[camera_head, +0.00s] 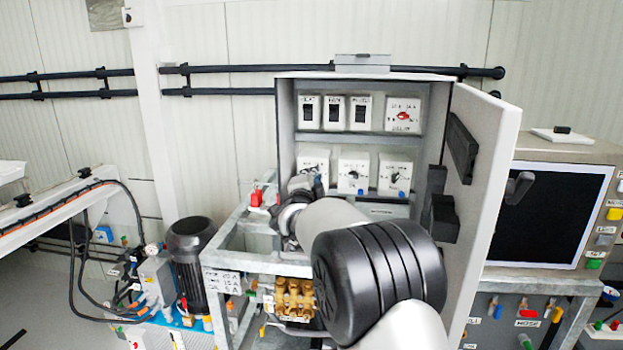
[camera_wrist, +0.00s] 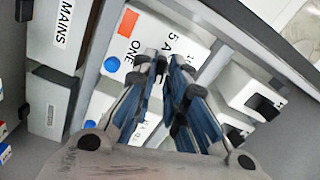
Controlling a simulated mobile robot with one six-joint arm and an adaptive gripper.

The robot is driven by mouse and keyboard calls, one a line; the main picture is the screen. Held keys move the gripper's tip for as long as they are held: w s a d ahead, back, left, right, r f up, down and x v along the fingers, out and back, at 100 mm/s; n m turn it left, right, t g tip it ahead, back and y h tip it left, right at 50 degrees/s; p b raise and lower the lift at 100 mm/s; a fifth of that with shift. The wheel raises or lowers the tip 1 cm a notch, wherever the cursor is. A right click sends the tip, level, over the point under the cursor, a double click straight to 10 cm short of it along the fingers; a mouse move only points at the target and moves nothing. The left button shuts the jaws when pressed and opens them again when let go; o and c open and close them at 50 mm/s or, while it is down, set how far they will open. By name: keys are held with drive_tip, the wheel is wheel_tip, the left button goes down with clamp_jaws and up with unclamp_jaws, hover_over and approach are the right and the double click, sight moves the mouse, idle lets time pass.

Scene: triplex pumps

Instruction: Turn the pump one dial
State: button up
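The pump one box (camera_wrist: 130,42) is white, with "ONE" and "5 A" lettering, an orange patch and a blue dot. In the head view, the lower left white box (camera_head: 314,160) is partly hidden behind my gripper (camera_head: 304,184). In the wrist view, my gripper (camera_wrist: 165,62) has its two fingertips close together in front of the pump one box, with a narrow gap between them. The dial is hidden by the fingers, so I cannot tell whether they touch or hold it.
Beside it are two more lower dial boxes (camera_head: 358,174). Above are several switch boxes and a box with a red dial (camera_head: 403,115). The open cabinet door (camera_head: 490,150) stands close on the right of my arm. A metal frame (camera_head: 235,258) lies below left.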

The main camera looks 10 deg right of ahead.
drive_tip(key=o, duration=0.3)
drive_tip(key=v, duration=1.2)
